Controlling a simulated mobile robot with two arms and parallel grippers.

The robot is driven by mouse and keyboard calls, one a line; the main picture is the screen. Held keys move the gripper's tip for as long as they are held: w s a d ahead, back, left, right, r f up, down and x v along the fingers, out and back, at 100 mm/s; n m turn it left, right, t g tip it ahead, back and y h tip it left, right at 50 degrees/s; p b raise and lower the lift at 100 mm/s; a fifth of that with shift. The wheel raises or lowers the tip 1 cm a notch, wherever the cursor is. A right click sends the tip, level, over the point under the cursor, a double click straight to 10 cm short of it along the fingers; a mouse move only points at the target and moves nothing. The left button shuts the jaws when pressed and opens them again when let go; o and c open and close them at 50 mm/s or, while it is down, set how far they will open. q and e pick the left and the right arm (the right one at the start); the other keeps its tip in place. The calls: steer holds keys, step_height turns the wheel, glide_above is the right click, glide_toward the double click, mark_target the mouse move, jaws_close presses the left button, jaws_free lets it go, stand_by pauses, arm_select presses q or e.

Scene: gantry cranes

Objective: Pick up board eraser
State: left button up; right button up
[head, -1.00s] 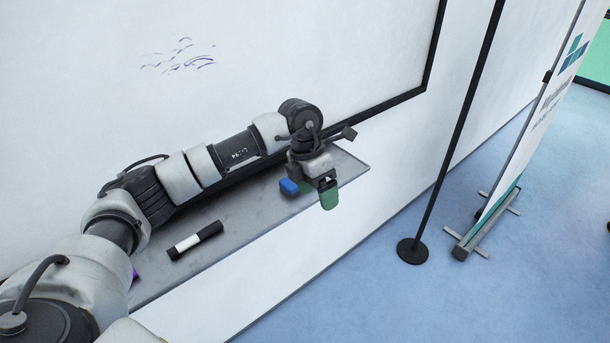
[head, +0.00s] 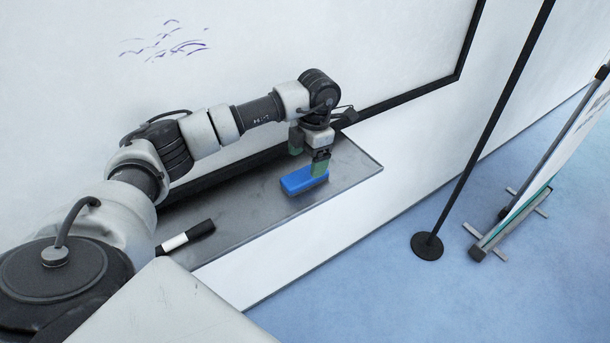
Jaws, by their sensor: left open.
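The board eraser is a blue block (head: 300,181) lying on the grey tray (head: 245,205) below the whiteboard. My left gripper (head: 308,155) is above the tray at the eraser's far right end, pointing down. Its green-tipped fingers are apart, one on the far side towards the board and one in front of the eraser's right end in the picture. I cannot tell whether either finger touches the eraser. The near finger hides part of it. My right gripper does not show.
A black and white marker (head: 187,237) lies on the tray left of the eraser. The whiteboard (head: 300,35) with purple scribbles (head: 165,42) rises behind. A black pole on a round base (head: 427,246) and a banner stand (head: 515,220) are on the blue floor at right.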

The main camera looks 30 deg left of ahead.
mark_target(305, 174)
arm_select(q)
steer(key=f+p, duration=0.1)
steer(key=f, duration=0.1)
steer(key=s+f+p, duration=0.1)
steer(key=f, duration=0.1)
steer(key=shift+f, duration=0.45)
steer(key=shift+w, duration=0.1)
steer(key=shift+c, duration=0.5)
steer(key=c, duration=0.9)
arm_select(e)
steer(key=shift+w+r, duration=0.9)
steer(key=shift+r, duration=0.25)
arm_select(q)
steer(key=shift+r, duration=0.5)
step_height(305, 174, up, 3)
steer(key=shift+f+b, duration=0.2)
steer(key=shift+b, duration=0.7)
steer(key=s+d+r, duration=0.2)
steer(key=d, duration=0.1)
steer(key=s+d+r+b, duration=0.1)
steer(key=s+d+r, duration=0.2)
steer(key=s+d+r+b, duration=0.1)
steer(key=s+d+r, duration=0.1)
steer(key=d, duration=0.1)
steer(key=shift+s+r, duration=0.2)
steer(key=shift+s, duration=0.05)
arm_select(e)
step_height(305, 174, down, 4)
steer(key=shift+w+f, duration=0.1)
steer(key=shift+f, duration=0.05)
